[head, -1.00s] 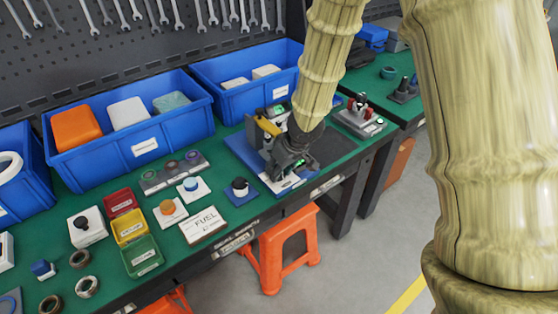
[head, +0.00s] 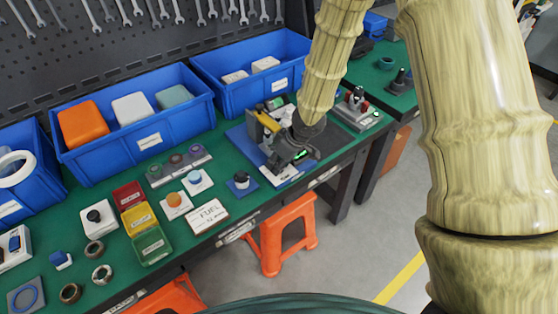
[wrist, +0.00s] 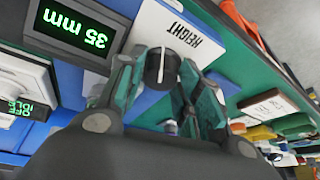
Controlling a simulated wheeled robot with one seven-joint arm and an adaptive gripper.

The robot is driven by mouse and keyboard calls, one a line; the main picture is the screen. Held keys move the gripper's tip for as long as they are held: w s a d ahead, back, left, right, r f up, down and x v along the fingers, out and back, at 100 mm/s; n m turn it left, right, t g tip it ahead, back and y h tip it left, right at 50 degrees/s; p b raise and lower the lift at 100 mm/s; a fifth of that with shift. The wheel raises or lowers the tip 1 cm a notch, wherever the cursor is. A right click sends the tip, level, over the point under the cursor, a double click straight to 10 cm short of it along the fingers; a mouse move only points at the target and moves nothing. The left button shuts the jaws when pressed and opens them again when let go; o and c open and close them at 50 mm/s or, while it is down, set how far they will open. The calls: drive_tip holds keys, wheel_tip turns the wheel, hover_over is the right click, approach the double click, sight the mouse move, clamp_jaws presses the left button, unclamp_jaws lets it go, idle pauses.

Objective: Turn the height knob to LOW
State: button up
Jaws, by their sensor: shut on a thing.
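The height knob (wrist: 161,69) is round and black with a white pointer line. It sits on a white panel marked HEIGHT (wrist: 181,38), which shows upside down in the wrist view. My gripper (head: 292,157) is at the test rig on the green bench. In the wrist view its two fingers stand on either side of the knob, shut on it. The pointer line runs nearly up and down in that view. A display (wrist: 75,25) beside the panel reads 35 mm. In the head view my gripper and arm hide the knob. I cannot make out a LOW mark.
A small knob on a blue base (head: 241,181) and a FUEL card (head: 208,216) lie left of the rig. Blue bins (head: 135,150) line the back. A device with red parts (head: 357,108) stands to the right. An orange stool (head: 285,232) is below the bench edge.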

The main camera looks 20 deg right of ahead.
drive_tip(key=o, duration=0.7)
drive_tip(key=shift+v, duration=5.95)
drive_tip(key=shift+s, duration=0.1)
